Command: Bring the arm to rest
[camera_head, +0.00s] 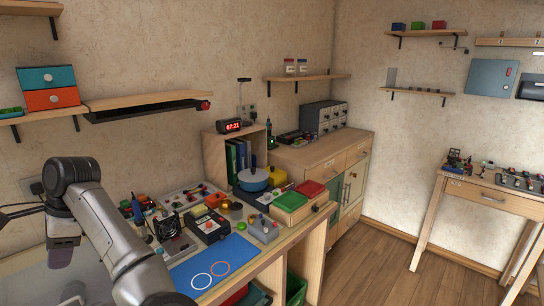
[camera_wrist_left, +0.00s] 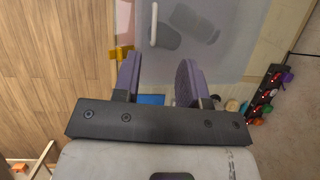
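My left arm comes up from the bottom left of the head view and bends back down at the left edge. Its left gripper (camera_head: 60,256) hangs low there, left of the cluttered workbench (camera_head: 262,262). In the left wrist view the two purple fingers of the left gripper (camera_wrist_left: 157,78) stand well apart. Nothing is held between them. A grey panel with a white bar handle (camera_wrist_left: 154,24) lies beyond the fingertips, with the gripper's shadow on it. My right gripper is in neither view.
The bench holds a blue pot (camera_head: 253,179), green tray (camera_head: 290,201), red tray (camera_head: 311,188) and a blue mat (camera_head: 202,271) with two rings. Wall shelves (camera_head: 145,101) hang above. A second table (camera_head: 492,192) stands at right. The wooden floor (camera_head: 385,270) between is clear.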

